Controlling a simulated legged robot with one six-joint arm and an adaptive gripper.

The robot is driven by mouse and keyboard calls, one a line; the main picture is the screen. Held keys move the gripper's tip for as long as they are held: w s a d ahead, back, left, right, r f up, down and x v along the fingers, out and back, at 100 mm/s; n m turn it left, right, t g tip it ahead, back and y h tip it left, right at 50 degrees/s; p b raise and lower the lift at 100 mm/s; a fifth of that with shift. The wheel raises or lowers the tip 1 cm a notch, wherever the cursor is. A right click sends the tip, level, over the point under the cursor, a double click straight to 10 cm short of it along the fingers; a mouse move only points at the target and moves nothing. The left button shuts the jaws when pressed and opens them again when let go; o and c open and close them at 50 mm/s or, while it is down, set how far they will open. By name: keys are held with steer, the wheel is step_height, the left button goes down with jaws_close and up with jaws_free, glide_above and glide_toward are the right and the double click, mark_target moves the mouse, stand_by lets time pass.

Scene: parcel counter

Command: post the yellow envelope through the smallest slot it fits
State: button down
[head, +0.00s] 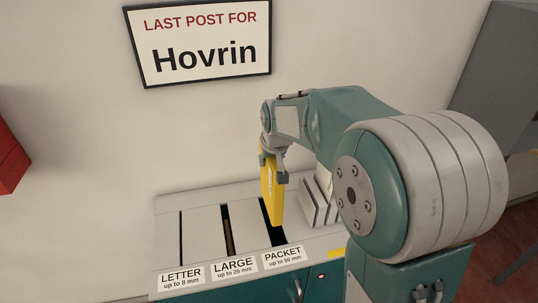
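The yellow envelope (272,190) hangs upright, edge-on, in my gripper (275,172), whose fingers are shut on its upper part. The envelope looks fairly thick. Its lower end is over or at the packet slot (278,236); I cannot tell whether it has entered. The counter has three dark slots. The letter slot (181,240) is very thin, labelled up to 8 mm. The large slot (228,231), labelled up to 25 mm, is in the middle and shows something brown inside. The packet slot is the widest, labelled up to 50 mm.
Several grey upright pieces (318,202) stand on the counter just right of the packet slot, partly behind my arm. A sign (203,43) reading "Last post for Hovrin" hangs on the wall. A red box (10,158) is at the left edge.

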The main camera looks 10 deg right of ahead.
steer(key=shift+d+f, duration=0.1)
steer(key=shift+f, duration=7.15)
steer(key=shift+c, duration=0.8)
jaws_free()
steer(key=shift+f, duration=0.1)
steer(key=v, duration=1.2)
steer(key=shift+w, duration=0.1)
